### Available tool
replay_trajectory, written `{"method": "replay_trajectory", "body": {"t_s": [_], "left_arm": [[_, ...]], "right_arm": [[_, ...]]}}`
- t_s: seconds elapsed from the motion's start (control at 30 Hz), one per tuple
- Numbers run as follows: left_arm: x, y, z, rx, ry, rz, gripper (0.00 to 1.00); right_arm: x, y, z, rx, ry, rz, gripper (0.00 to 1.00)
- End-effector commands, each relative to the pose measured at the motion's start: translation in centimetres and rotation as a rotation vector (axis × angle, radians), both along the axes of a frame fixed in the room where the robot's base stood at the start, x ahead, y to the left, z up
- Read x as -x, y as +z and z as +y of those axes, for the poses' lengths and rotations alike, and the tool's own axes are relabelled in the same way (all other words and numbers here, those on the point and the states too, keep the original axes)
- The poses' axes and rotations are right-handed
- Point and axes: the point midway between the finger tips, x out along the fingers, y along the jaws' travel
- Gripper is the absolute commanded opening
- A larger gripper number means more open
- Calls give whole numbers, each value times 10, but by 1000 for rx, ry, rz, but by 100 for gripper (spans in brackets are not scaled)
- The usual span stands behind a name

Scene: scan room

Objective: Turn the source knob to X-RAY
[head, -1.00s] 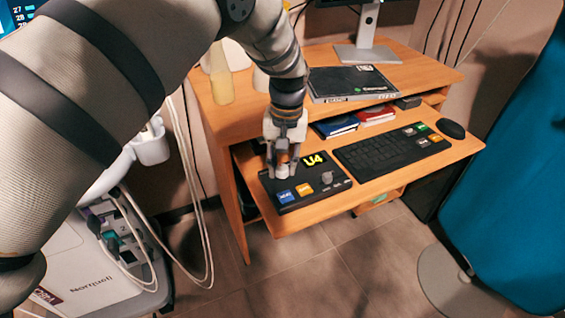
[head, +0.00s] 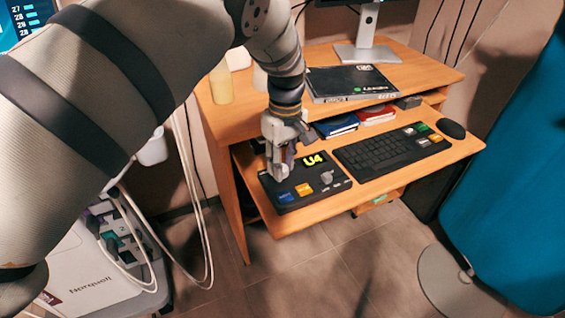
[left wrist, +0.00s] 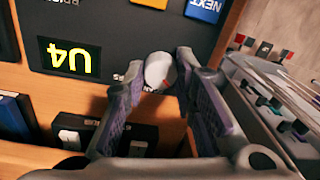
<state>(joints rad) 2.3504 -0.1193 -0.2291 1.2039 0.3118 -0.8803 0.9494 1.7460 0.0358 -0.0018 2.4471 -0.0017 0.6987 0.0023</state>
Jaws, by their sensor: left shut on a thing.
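The black control box (head: 313,197) lies on the desk's pull-out shelf, with a yellow U4 display (head: 313,160) and blue and orange buttons. My left gripper (head: 280,168) points down over the box's left part, shut on a pale round knob. In the left wrist view the knob (left wrist: 157,68) sits between the two fingertips (left wrist: 160,75), with a small red mark on its edge. Lettering beside it is mostly hidden, so I cannot read its setting. A second grey knob (head: 327,177) stands free, right of the gripper. My right gripper is not in view.
A keyboard (head: 378,153) and mouse (head: 451,128) lie to the right on the shelf. Blue and red books (head: 337,125) sit behind, under the desktop (head: 240,112). A white machine (head: 100,275) with hanging cables stands at left.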

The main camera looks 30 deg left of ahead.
Motion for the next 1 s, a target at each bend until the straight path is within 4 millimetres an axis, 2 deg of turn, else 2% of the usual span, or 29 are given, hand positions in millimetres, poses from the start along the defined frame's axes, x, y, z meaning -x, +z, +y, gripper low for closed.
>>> {"method": "replay_trajectory", "body": {"t_s": [0.67, 0.7, 0.77, 0.8, 1.0], "left_arm": [[1, -2, 0, 1, 57, 5, 0], [1, -2, 0, 1, 57, 5, 29], [1, -2, 0, 1, 57, 5, 43], [1, -2, 0, 1, 56, 5, 46], [1, -1, 0, 1, 56, 2, 46]], "right_arm": [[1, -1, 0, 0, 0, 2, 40], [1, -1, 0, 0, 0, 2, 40], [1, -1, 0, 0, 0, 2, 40], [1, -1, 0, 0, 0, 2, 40], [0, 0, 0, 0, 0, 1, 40]]}}
